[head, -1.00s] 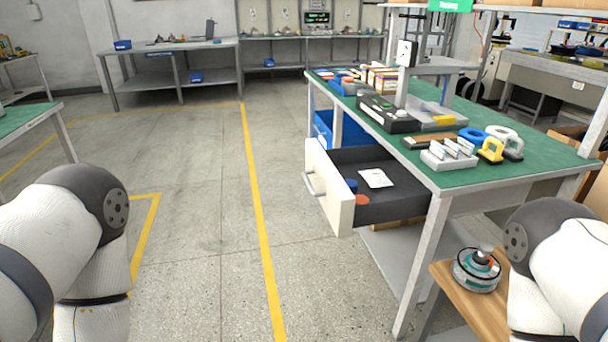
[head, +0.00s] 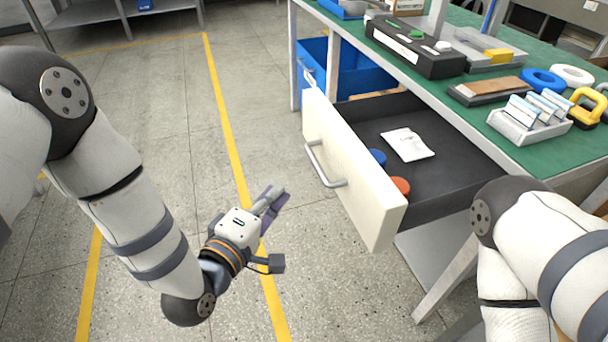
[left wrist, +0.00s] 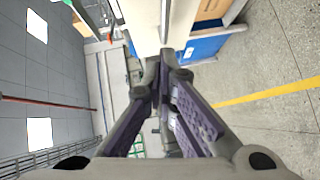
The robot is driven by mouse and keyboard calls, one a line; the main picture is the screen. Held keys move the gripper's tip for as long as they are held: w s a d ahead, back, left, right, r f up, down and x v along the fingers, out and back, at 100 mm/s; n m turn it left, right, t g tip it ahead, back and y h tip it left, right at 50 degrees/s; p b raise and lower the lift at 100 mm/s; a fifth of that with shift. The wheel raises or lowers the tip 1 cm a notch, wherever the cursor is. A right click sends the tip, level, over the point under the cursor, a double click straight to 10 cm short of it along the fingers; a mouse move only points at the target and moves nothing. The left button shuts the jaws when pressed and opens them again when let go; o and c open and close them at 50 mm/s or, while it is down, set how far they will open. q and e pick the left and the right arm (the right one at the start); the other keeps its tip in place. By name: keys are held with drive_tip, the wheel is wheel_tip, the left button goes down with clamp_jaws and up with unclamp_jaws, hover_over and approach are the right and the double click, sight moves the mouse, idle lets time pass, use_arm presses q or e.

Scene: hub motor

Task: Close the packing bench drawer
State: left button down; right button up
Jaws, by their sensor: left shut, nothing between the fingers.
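The packing bench drawer (head: 365,195) is pulled out from under the green-topped bench (head: 470,128). It has a cream front with a silver bar handle (head: 325,168) and a dark grey inside. In it lie a white paper packet (head: 408,144), a blue round item (head: 377,157) and an orange round item (head: 400,186). My left gripper (head: 272,200) is shut and empty, in front of the drawer and apart from the handle in the head view. In the left wrist view its fingers (left wrist: 165,62) point toward a cream surface, apparently the drawer front (left wrist: 140,22).
A blue bin (head: 350,75) stands under the bench beyond the drawer. The bench top holds a black device (head: 415,48), a white holder (head: 530,120) and rings. My right arm's links fill the lower right. The floor left of the drawer is clear.

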use_arm(q)
approach(316, 164)
drive_tip(key=w+a, duration=0.1)
drive_tip(key=w, duration=0.2)
drive_tip(key=d, duration=0.3)
drive_tip(key=shift+w+f+b, duration=0.2)
drive_tip(key=shift+w+b, duration=0.1)
drive_tip(key=shift+w, duration=0.05)
drive_tip(key=shift+a, duration=0.1)
